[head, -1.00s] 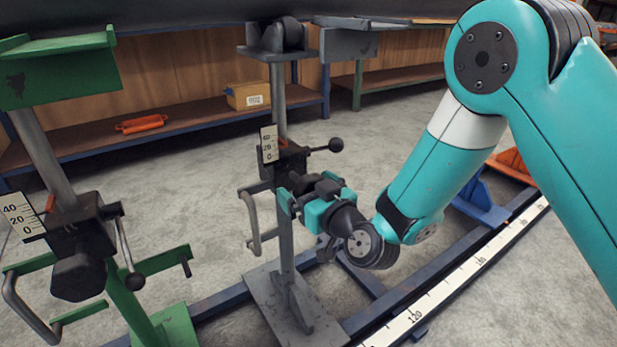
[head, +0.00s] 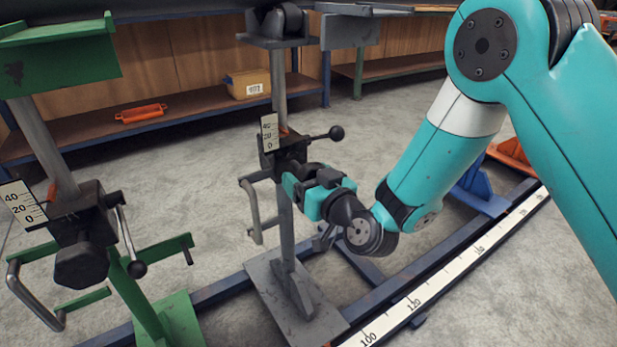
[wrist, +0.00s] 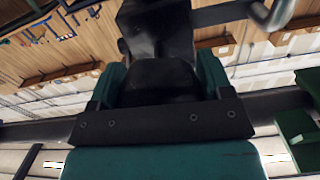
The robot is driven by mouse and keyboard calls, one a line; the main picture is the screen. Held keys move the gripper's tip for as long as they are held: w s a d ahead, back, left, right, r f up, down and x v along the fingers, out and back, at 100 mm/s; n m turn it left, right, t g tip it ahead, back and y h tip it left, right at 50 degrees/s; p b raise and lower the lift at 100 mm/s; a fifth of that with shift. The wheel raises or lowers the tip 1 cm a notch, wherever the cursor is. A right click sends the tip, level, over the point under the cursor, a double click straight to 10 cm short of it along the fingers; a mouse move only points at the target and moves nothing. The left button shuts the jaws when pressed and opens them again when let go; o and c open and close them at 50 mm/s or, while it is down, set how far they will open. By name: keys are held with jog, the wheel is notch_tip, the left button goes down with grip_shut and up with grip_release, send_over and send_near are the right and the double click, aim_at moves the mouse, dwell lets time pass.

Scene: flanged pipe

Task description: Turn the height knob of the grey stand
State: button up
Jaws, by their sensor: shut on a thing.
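The grey stand (head: 286,228) stands upright on a flat grey base plate in the middle of the head view. Its dark clamp block (head: 285,155) carries a white height scale (head: 269,132) with a small orange pointer beside it, and a ball-ended lever (head: 336,133) pointing right. My gripper (head: 294,187) is at the front of the block, just below the lever. In the wrist view the dark knob (wrist: 160,80) sits between my two teal fingers, which are shut on it. In the head view my gripper hides the knob.
A green stand (head: 150,315) with its own scale, dark knob and lever is at the left. Blue floor rails and a white ruler strip (head: 430,290) run beside the grey stand. A shelf behind holds a yellow box (head: 248,84).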

jog(key=m, duration=0.9)
jog(key=shift+r+m+p, duration=0.15)
jog(key=shift+m+p, duration=0.15)
jog(key=shift+p, duration=0.1)
jog(key=m, duration=0.5)
jog(key=shift+m+p, duration=0.3)
jog(key=shift+r+m, duration=0.1)
jog(key=shift+m, duration=2.1)
jog(key=o, duration=0.9)
jog(key=shift+s, duration=0.1)
jog(key=shift+a, duration=0.1)
